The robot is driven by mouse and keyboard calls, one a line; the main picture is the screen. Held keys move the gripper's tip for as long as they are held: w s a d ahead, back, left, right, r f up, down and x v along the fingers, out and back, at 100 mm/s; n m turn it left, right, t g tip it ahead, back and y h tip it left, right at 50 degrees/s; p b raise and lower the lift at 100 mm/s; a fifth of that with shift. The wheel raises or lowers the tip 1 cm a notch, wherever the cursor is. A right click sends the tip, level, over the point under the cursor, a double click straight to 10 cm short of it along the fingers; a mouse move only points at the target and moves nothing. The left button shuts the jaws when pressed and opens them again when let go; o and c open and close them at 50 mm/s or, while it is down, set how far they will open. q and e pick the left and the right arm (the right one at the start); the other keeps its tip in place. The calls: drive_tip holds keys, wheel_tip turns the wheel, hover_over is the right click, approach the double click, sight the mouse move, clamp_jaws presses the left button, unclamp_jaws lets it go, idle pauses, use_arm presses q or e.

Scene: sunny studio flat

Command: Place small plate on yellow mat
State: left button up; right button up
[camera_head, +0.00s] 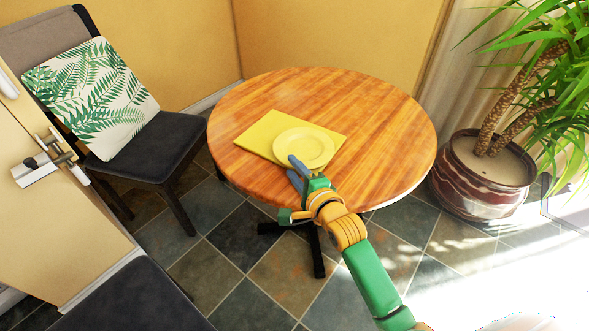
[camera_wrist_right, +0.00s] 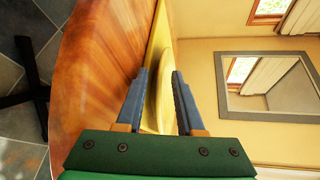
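The small yellow plate (camera_head: 303,146) lies on the yellow mat (camera_head: 259,134), towards the mat's right part, on the round wooden table. My right gripper (camera_head: 293,167) is at the plate's near edge, one finger over the rim and the other lower. In the right wrist view, the fingers of my right gripper (camera_wrist_right: 160,72) stand apart. The plate (camera_wrist_right: 165,88) shows edge-on between them, with clear gaps at its sides, and the mat (camera_wrist_right: 157,45) lies behind it. I cannot tell whether a finger touches the plate. My left gripper is not in view.
The table (camera_head: 380,110) is otherwise bare. A black chair (camera_head: 158,147) with a leaf-patterned cushion (camera_head: 92,98) stands at the left. A potted plant (camera_head: 485,185) stands close to the table's right side. A door with a handle (camera_head: 55,155) is at the far left.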

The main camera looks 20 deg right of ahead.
drive_tip(key=shift+s+r, duration=0.1)
drive_tip(key=p+v, duration=0.2)
drive_tip(key=v, duration=0.9)
drive_tip(key=shift+s, duration=0.4)
drive_tip(key=shift+d, duration=0.1)
